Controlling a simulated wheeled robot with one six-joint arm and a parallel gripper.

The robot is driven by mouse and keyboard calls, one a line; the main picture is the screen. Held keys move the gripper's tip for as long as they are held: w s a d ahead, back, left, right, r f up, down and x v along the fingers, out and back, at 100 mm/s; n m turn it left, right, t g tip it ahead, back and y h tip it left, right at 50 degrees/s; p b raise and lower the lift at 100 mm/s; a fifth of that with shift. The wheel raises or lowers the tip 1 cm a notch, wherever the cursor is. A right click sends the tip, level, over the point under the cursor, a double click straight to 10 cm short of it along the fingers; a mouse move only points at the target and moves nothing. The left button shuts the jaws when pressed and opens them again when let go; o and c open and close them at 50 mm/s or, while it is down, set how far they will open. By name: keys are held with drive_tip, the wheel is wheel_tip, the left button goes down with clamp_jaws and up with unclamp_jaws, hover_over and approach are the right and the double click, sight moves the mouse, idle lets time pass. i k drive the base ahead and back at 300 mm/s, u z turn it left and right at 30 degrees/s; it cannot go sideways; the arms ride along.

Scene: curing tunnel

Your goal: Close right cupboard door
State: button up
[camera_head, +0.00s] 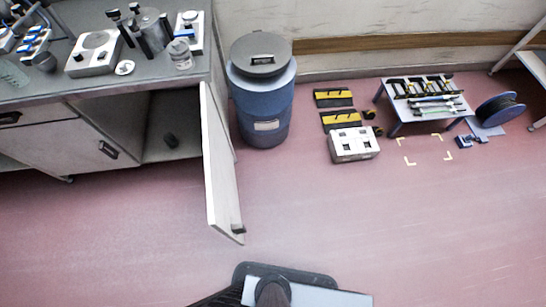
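The right cupboard door (218,165) stands wide open, swung out from the right end of the counter unit, with its free edge toward the bottom of the view. A dark handle (238,230) sits near that free edge. The open right compartment (180,105) shows to the left of the door, with a small dark object (171,140) inside. The left cupboard door (60,140) is shut and has a dark handle (108,149). My gripper is not in view; only parts of my own body show at the bottom.
A blue barrel (262,105) with a grey lid stands just right of the door. A low table (425,105), a white box (354,145) and a cable reel (500,110) stand farther right. The counter top (70,90) holds lab equipment. The pink floor (380,230) in front is clear.

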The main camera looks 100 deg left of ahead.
sight(224, 216)
drive_tip(key=i, duration=0.85)
drive_tip(key=u, duration=5.1)
drive_tip(key=i, duration=0.2)
drive_tip(key=u, duration=0.05)
